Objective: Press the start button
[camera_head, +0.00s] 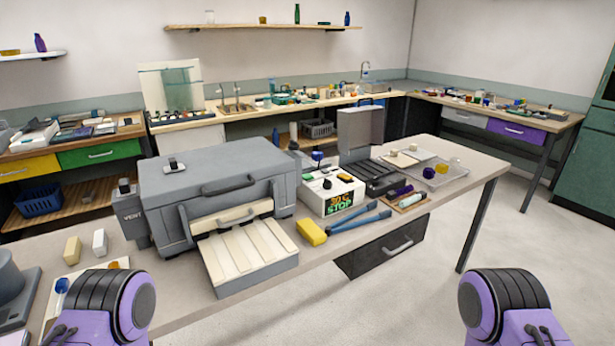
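A white control box (317,200) stands on the near workbench, just right of the large grey kiln-like machine (215,185). The grey machine's front slot is open, with a slatted pale tray (245,255) sticking out. Only purple and black links of my two arms show at the bottom left and bottom right. Neither gripper is in view.
A yellow block (311,232) and blue-handled tongs (358,217) lie in front of the control box. A grey open-lidded unit (360,135) and a clear tray (437,172) stand to its right. The floor right of the bench is free.

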